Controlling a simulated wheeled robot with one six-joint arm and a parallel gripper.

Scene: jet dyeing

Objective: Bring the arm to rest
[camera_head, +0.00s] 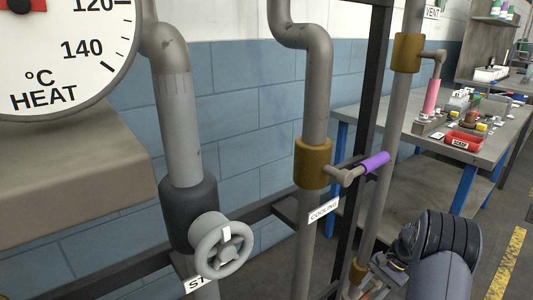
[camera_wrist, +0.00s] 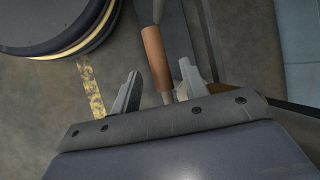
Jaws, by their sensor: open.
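My arm shows at the lower right of the head view, with my gripper (camera_head: 376,280) low, close to a vertical grey pipe with a brass fitting (camera_head: 358,271). In the wrist view my gripper (camera_wrist: 160,80) has its two grey fingers spread apart.
A grey handwheel (camera_head: 222,246), a purple-handled cooling valve (camera_head: 374,163) and a pink-handled vent valve (camera_head: 431,97) sit on pipes. A heat dial (camera_head: 50,50) is at upper left. A cluttered workbench (camera_head: 400,122) stands right. Floor beyond my arm is clear, with yellow marking (camera_head: 507,262).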

